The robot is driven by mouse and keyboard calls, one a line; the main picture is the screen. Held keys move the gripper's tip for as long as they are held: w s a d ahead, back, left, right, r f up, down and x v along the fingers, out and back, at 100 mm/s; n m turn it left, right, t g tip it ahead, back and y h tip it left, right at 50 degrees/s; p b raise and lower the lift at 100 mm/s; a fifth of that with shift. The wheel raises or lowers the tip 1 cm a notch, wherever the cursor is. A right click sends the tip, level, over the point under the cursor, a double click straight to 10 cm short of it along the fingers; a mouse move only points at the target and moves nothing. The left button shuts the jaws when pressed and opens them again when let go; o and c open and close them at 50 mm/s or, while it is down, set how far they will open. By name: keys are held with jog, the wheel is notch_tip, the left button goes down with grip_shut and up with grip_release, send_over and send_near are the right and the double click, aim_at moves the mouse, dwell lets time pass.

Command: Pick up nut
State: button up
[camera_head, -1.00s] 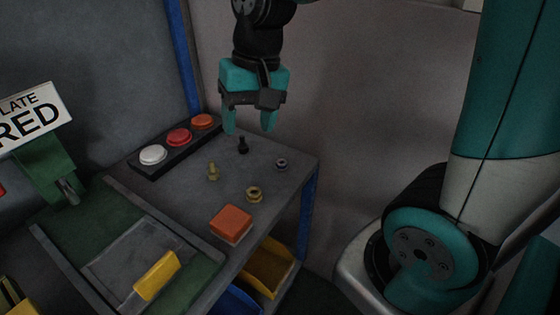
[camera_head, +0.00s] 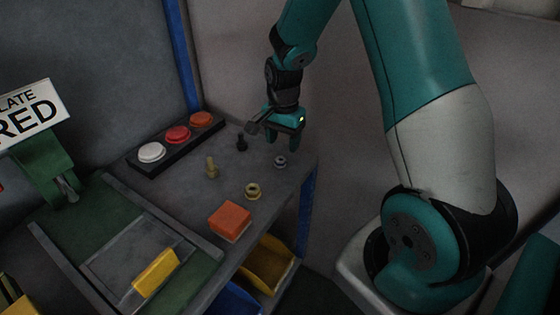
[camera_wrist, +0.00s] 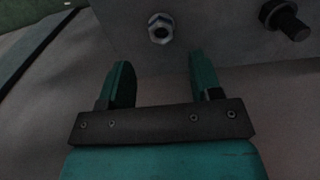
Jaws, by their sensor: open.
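A small silver hex nut (camera_head: 280,161) lies on the grey table top near its right edge. A brass nut (camera_head: 253,191) lies nearer the front. My gripper (camera_head: 283,134) is open and empty, pointing down above the table's back right part, just above and behind the silver nut. In the wrist view the silver nut (camera_wrist: 160,28) shows beyond the open fingers (camera_wrist: 160,62), roughly centred between them and apart from both. The brass nut is not in the wrist view.
A brass bolt (camera_head: 212,167), an orange block (camera_head: 230,222) and a button panel (camera_head: 176,144) are on the table. A yellow bin (camera_head: 268,265) sits below the edge.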

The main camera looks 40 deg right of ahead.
aim_at(281, 158)
jog(key=shift+a+f+p, duration=0.15)
jog(key=shift+f+p, duration=0.1)
jog(key=shift+f, duration=1.15)
jog(key=shift+a+f+p, duration=0.1)
jog(key=shift+f+p, duration=0.1)
jog(key=shift+f, duration=1.15)
jog(key=c, duration=1)
